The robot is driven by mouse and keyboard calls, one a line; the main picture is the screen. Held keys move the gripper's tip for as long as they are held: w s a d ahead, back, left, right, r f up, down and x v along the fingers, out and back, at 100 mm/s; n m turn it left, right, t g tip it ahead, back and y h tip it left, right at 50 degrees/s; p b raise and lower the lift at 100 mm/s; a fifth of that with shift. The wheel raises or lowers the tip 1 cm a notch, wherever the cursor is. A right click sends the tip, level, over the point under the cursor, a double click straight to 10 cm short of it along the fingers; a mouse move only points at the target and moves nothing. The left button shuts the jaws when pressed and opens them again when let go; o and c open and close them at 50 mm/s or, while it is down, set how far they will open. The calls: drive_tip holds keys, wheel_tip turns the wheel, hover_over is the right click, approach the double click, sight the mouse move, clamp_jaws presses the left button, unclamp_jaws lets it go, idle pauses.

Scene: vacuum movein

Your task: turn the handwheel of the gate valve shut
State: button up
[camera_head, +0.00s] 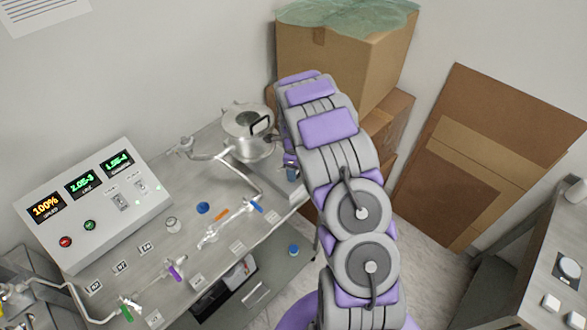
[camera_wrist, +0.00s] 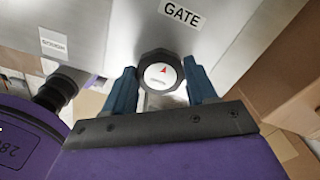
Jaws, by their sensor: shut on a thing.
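In the wrist view the handwheel (camera_wrist: 157,74) of the gate valve is a dark, many-sided knob with a white face and a red arrow pointing up. It sits under a "GATE" label (camera_wrist: 179,15) on a grey metal surface. My gripper (camera_wrist: 161,84) has one dark blue finger on each side of the handwheel and is shut on it. In the head view my arm reaches to the right end of the metal bench, and only a little of my gripper (camera_head: 292,173) shows. The handwheel is hidden there behind my arm.
The metal bench (camera_head: 215,262) carries a control box (camera_head: 97,205) with lit displays, glass tubing with coloured stopcocks, and a metal vessel (camera_head: 247,130). Cardboard boxes (camera_head: 340,65) stand behind my arm, and flat cardboard (camera_head: 480,150) leans at right. Another bench (camera_head: 555,255) stands far right.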

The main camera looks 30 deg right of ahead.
drive_tip(key=o, duration=1)
drive_tip(key=shift+w, duration=0.2)
drive_tip(key=shift+c, duration=0.2)
drive_tip(key=shift+o, duration=0.5)
drive_tip(key=shift+s, duration=0.1)
wheel_tip(320, 180, up, 17)
drive_tip(key=shift+r+p, duration=0.15)
drive_tip(key=shift+p, duration=0.2)
drive_tip(key=shift+d, duration=0.1)
